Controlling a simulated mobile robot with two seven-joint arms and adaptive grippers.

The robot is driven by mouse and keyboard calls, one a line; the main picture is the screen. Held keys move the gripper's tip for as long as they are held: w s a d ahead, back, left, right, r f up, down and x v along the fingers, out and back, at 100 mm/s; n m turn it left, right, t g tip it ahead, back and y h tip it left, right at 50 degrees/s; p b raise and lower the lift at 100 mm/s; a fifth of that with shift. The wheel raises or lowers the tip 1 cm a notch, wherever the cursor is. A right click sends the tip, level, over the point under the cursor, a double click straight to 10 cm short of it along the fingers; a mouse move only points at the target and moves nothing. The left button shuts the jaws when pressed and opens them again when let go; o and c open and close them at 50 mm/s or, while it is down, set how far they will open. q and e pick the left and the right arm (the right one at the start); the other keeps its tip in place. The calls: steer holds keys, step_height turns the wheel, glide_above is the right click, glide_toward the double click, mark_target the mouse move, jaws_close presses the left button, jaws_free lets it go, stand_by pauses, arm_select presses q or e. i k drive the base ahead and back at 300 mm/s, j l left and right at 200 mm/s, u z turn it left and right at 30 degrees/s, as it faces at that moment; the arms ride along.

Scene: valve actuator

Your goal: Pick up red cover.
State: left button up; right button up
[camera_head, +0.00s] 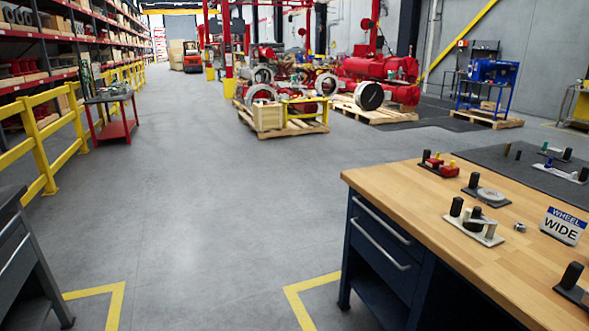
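A small red part (441,167), which may be the red cover, lies on a dark plate near the back left corner of the wooden workbench (500,247). It has a dark knob and a yellow knob standing at it. It is small in the picture, so I cannot tell how it is joined to the plate. Neither of my grippers shows in the head view.
Several fixtures with black posts stand on the bench, beside a WHEEL WIDE sign (564,226) and a dark mat (530,168). A grey cabinet (27,265) is at left. Yellow railing (45,150) runs along the shelves. The floor left of the bench is clear.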

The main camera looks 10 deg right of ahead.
mark_target(433, 166)
steer(key=i, duration=1.65)
